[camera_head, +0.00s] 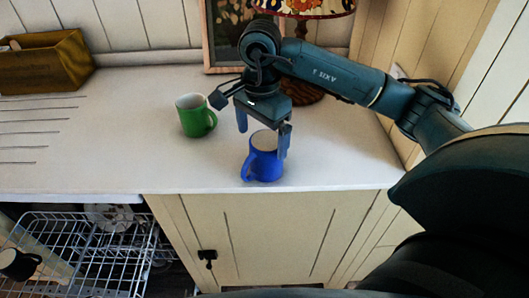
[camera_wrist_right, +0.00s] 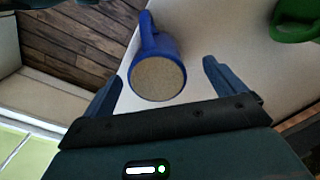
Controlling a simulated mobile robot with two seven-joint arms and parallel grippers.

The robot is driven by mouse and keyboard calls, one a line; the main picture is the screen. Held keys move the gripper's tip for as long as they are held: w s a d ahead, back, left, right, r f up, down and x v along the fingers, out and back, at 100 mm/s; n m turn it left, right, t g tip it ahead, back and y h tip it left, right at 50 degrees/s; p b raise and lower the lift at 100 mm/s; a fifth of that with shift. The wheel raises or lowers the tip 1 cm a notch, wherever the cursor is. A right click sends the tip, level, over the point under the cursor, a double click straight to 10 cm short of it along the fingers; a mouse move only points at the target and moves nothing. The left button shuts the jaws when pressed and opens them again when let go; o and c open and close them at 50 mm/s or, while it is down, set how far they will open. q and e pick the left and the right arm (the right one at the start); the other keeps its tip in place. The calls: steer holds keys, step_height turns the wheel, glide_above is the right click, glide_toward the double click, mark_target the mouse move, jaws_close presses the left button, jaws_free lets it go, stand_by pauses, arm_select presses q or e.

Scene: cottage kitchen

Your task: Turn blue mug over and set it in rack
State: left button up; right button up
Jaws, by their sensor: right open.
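The blue mug (camera_head: 262,165) stands on the white counter near its front edge, handle toward the lower left. Its pale round end faces up; I cannot tell whether this is the inside or the base. My right gripper (camera_head: 264,134) is open above the mug, one finger to each side. In the right wrist view, the mug (camera_wrist_right: 174,46) lies between and beyond the fingertips (camera_wrist_right: 162,75), with a gap on both sides. The wire rack (camera_head: 85,235) is pulled out below the counter at the lower left. My left gripper is not in view.
A green mug (camera_head: 192,118) stands behind and left of the blue one. A wooden box (camera_head: 45,62), a picture frame and a lamp (camera_head: 303,8) stand at the back. The counter's left middle is clear.

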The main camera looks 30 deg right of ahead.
steer(key=f, duration=0.1)
steer(key=f+p, duration=0.1)
steer(key=f, duration=0.2)
steer(key=shift+s+d+f, duration=0.25)
steer(key=shift+s+f, duration=0.05)
steer(key=shift+f, duration=0.5)
steer(key=shift+w, duration=0.1)
steer(key=c, duration=1.4)
